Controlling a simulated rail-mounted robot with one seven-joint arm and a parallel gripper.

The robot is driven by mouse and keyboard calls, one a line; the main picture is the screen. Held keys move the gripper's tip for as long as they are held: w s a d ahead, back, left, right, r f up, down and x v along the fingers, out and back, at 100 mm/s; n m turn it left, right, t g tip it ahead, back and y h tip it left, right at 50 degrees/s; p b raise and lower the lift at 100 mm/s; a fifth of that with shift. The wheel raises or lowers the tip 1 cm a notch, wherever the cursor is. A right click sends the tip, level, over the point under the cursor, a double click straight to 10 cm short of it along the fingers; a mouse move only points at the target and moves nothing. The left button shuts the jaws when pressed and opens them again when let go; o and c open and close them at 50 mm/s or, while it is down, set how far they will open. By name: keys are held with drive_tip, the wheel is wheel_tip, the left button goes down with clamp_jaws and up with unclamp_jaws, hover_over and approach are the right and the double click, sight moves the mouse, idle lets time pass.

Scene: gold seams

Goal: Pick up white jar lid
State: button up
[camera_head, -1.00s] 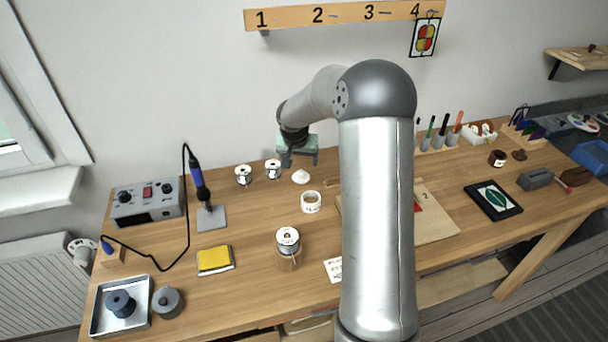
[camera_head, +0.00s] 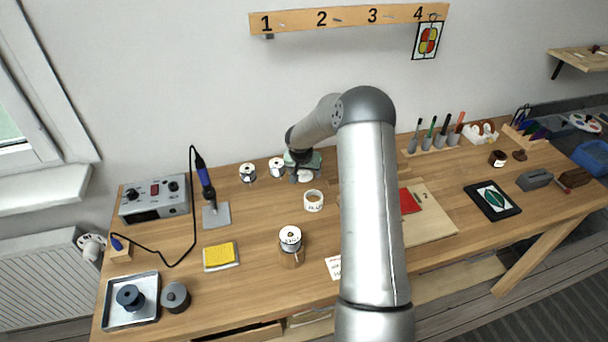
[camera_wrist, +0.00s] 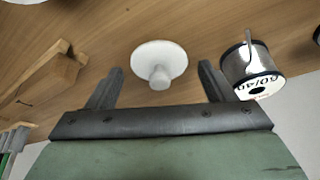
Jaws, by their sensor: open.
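The white jar lid (camera_wrist: 160,62) is a round disc with a knob, lying on the wooden bench. In the wrist view it sits between and just beyond the two fingertips of my gripper (camera_wrist: 160,82). The fingers are apart and nothing is between them that they touch. In the head view the lid (camera_head: 305,176) is partly covered by my gripper (camera_head: 304,172), which is low over the back of the bench. The open white jar (camera_head: 313,201) stands just in front of the lid.
A solder spool (camera_wrist: 250,70) stands close to the right finger in the wrist view. A wooden piece (camera_wrist: 40,85) lies to the left.

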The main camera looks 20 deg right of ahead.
drive_tip(key=c, duration=1)
drive_tip(key=shift+c, duration=0.3)
drive_tip(key=shift+r, duration=0.1)
